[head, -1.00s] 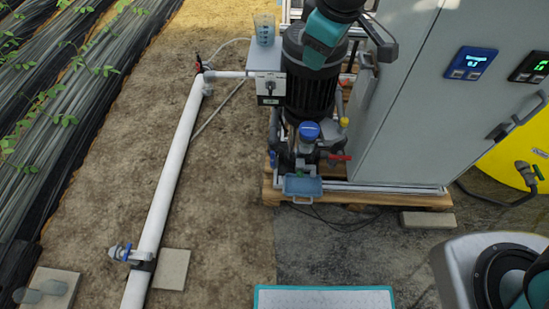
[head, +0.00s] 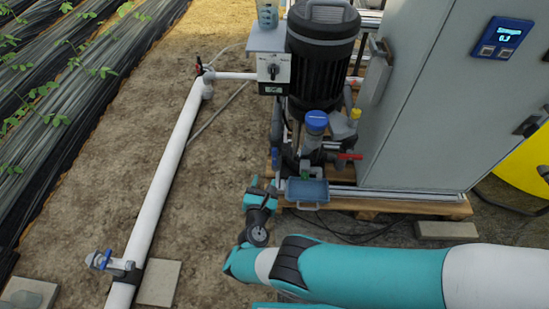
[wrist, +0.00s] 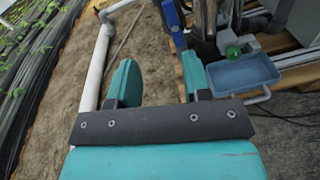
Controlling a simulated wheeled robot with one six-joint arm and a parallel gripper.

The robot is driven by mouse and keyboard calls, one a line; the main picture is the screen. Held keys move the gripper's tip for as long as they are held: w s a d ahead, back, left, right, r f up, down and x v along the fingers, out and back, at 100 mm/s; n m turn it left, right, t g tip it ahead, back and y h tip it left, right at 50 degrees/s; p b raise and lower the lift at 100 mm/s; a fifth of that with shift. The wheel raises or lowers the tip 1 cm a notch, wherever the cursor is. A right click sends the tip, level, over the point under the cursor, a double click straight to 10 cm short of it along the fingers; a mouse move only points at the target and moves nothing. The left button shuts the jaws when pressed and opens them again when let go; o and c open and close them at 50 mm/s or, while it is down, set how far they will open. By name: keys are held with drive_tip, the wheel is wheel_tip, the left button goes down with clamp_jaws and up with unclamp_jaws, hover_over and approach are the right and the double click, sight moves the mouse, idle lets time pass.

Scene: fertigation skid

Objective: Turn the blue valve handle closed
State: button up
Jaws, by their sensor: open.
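A blue handle (head: 275,158) stands upright on the left side of the pump's pipework. It also shows at the top of the wrist view (wrist: 172,14), beyond my right-hand finger. Another blue handle (head: 102,260) sits on a valve on the white pipe at the lower left. The frames do not settle which one the task names. My gripper (head: 264,187) is open and empty, just in front of the skid and below the first handle. In the wrist view its two teal fingers (wrist: 158,80) stand apart with bare ground between them, touching nothing.
A blue tray (head: 306,192) sits right of my gripper on the skid's front edge. A red handle (head: 350,156) and a blue-capped housing (head: 316,128) are behind it. The grey cabinet (head: 430,100) stands right. The white pipe (head: 170,165) runs along the left, with open soil between.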

wheel_tip(320, 180, down, 2)
drive_tip(key=s+d+n+t, duration=0.1)
drive_tip(key=s+d+n, duration=0.1)
drive_tip(key=s, duration=0.1)
drive_tip(key=b, duration=1.1)
approach(275, 154)
drive_tip(key=w, duration=0.2)
drive_tip(key=w+b, duration=0.1)
drive_tip(key=b, duration=0.2)
drive_tip(key=w+b, duration=0.1)
drive_tip(key=b, duration=0.3)
drive_tip(key=w+b, duration=0.1)
drive_tip(key=b, duration=0.3)
drive_tip(key=shift+d+f+y, duration=0.3)
drive_tip(key=shift+f+y, duration=0.05)
drive_tip(key=shift+y, duration=0.05)
drive_tip(key=w, duration=0.2)
drive_tip(key=w+b, duration=0.1)
drive_tip(key=w, duration=0.2)
drive_tip(key=shift+w+r, duration=0.35)
drive_tip(key=shift+w, duration=0.05)
clamp_jaws()
